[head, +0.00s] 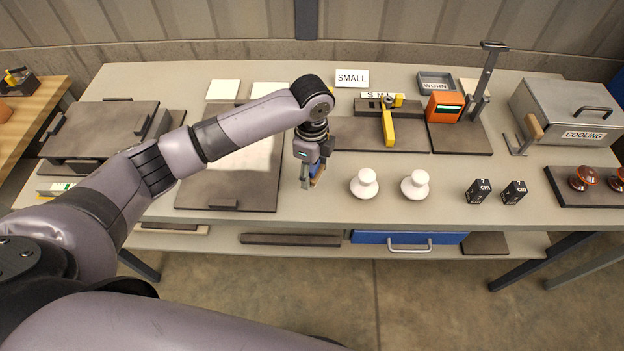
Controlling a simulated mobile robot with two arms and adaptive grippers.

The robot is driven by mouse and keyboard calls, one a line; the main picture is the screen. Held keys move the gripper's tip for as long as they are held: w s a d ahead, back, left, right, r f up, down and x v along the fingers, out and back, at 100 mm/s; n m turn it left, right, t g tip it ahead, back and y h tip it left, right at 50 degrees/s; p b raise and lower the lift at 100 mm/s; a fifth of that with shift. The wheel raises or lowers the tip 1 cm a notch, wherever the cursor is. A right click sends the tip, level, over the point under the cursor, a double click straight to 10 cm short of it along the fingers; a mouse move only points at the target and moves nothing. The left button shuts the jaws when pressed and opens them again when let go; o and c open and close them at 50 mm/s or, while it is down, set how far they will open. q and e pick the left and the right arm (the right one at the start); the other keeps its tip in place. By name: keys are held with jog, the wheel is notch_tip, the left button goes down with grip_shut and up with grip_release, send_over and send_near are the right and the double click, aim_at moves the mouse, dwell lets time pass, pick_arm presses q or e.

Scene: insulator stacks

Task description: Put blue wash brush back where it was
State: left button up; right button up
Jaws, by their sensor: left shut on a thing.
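My left gripper (310,178) reaches over the front middle of the long grey workbench (330,208), fingers pointing down. It is shut on a small blue and tan thing, which looks like the blue wash brush (317,170). The brush is mostly hidden by the fingers and wrist. I cannot tell whether it touches the bench top. My right gripper is not in view.
A dark tray (195,192) lies just left of the gripper. Two white insulators (364,183) (414,184) stand to its right, then two black blocks (479,191) (513,192). Behind are a yellow-handled gauge (388,125) and an orange device (443,107).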

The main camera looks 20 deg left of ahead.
aim_at(312, 190)
pick_arm(q)
jog(key=shift+f, duration=0.75)
notch_tip(312, 190, down, 4)
jog(key=shift+p, duration=0.3)
jog(key=shift+f, duration=0.15)
jog(key=o, duration=1.1)
